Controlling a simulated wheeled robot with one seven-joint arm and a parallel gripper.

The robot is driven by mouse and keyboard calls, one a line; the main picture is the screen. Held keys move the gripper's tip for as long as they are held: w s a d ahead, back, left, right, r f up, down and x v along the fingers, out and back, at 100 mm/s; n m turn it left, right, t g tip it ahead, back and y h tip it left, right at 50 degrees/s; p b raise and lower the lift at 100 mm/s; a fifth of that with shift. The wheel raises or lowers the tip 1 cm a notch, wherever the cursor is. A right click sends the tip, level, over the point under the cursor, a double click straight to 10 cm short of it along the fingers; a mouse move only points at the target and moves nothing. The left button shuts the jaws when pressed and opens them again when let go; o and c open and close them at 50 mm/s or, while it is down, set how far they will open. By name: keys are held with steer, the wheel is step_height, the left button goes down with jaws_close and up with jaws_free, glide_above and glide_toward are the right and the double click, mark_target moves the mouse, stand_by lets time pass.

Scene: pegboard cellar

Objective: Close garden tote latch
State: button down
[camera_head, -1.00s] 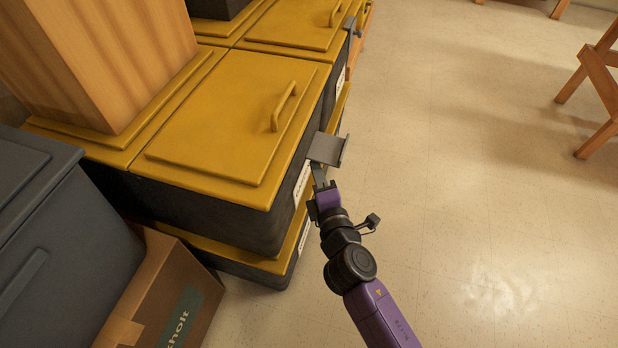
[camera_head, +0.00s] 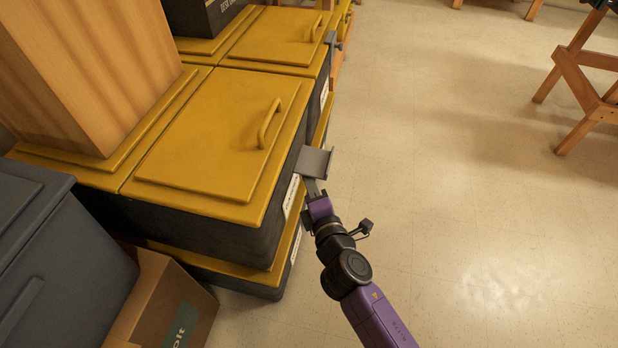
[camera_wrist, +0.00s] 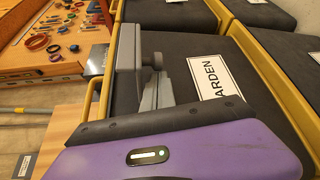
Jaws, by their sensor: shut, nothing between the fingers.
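The garden tote is a dark grey box (camera_head: 235,232) with a yellow lid (camera_head: 205,140) that lies flat and has a loop handle (camera_head: 269,124). Its grey latch (camera_head: 315,161) sticks outward from the side near the lid's edge, swung away from the wall. My gripper (camera_head: 313,186) is shut and empty, just under the latch's outer part; I cannot tell whether it touches. In the wrist view the grey fingers (camera_wrist: 159,88) are together beside the grey latch plate (camera_wrist: 129,62), with the "GARDEN" label (camera_wrist: 212,76) partly covered on the tote's wall.
Another yellow-lidded tote (camera_head: 278,38) with its own latch stands behind. A wooden block (camera_head: 85,75) rests on the lid at left. A dark bin (camera_head: 60,260) and cardboard box (camera_head: 165,305) are at front left. Open floor (camera_head: 460,200) lies right, with wooden legs (camera_head: 580,85) beyond.

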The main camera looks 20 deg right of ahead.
mark_target(313, 170)
steer(key=shift+d+r+n+p, duration=0.1)
steer(key=shift+r+n+p, duration=0.3)
steer(key=shift+p, duration=0.8)
steer(key=p, duration=0.3)
steer(key=r+n+g+p, duration=0.1)
steer(key=p, duration=0.2)
steer(key=shift+s+d+r+g+p, duration=0.2)
steer(key=shift+r+g+p, duration=0.05)
steer(key=shift+g+p, duration=0.05)
steer(key=r+n+g+h+p, duration=0.1)
steer(key=n+p, duration=0.1)
steer(key=p, duration=0.4)
steer(key=shift+d+r, duration=0.1)
steer(key=shift+d, duration=0.05)
steer(key=r+n+g+h+p, duration=0.1)
steer(key=n+p, duration=0.1)
steer(key=p, duration=0.4)
steer(key=shift+r+g, duration=0.15)
steer(key=shift+g, duration=0.15)
steer(key=n+p, duration=0.1)
steer(key=g+h+p, duration=0.1)
steer(key=p, duration=0.1)
steer(key=shift+r+n, duration=0.3)
steer(key=shift+n, duration=0.1)
steer(key=shift+a+p, duration=0.2)
steer(key=shift+p, duration=0.2)
steer(key=shift+w+a+r+p, duration=0.15)
steer(key=shift+a+r+p, duration=0.05)
steer(key=shift+r+p, duration=0.1)
